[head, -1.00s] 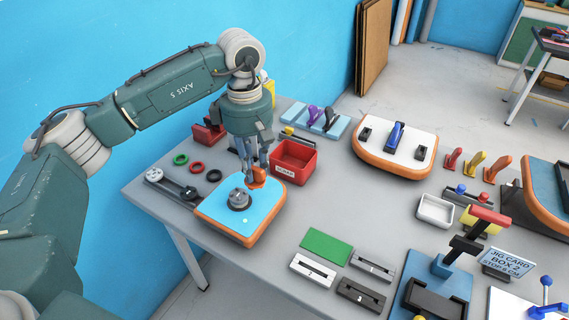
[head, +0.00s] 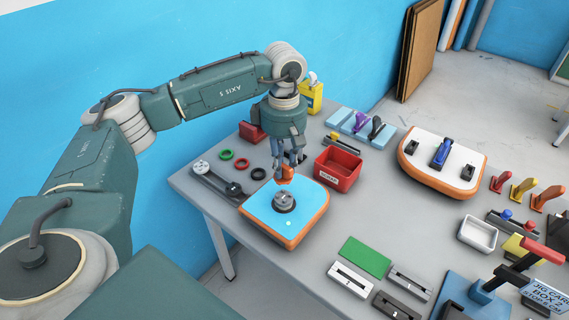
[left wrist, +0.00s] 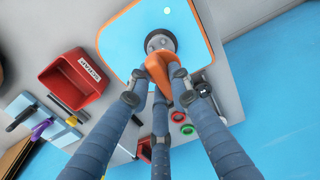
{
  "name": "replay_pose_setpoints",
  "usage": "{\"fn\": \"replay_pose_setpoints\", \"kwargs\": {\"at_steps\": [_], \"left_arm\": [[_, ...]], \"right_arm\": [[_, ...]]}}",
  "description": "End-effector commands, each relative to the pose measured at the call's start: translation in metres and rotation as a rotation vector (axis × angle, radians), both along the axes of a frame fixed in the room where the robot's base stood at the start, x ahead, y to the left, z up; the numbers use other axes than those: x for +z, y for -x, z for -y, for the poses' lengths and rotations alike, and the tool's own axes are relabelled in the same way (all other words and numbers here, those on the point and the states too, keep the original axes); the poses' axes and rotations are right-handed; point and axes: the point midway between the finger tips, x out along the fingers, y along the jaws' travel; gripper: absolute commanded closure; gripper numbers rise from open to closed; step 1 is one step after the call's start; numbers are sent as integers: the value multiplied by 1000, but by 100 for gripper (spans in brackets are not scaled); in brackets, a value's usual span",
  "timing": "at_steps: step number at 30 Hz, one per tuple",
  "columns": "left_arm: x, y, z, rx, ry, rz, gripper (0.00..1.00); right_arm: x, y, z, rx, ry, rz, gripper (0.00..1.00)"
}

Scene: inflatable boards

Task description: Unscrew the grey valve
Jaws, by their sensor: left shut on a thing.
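The grey valve (head: 284,201) is a round fitting set in the blue top of a small inflatable board (head: 262,211) with an orange rim. The valve also shows near the top of the left wrist view (left wrist: 160,42). My left gripper (head: 287,169) points down over the board, behind the valve in the head view. Its fingers are shut on a small orange piece (left wrist: 181,86), which I cannot name for sure. The fingers hide part of this piece, and whether it touches the board is unclear. My right gripper is not in view.
A red bin (head: 338,168) stands just right of the board. Black, red and green rings (head: 226,155) and a dark tool (head: 217,179) lie to its left. A larger orange-and-white board (head: 442,163) and a green card (head: 364,257) lie further right. Bare table separates them.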

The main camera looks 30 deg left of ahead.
Motion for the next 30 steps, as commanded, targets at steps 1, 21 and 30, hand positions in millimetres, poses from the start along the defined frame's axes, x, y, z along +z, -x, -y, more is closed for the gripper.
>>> {"fn": "replay_pose_setpoints", "kwargs": {"at_steps": [1,21,30], "left_arm": [[-8,0,0,-1,0,0,100],[-48,0,1,-1,1,0,100],[-47,0,1,-1,1,0,100]], "right_arm": [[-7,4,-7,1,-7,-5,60],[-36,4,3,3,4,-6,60],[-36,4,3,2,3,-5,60]]}}
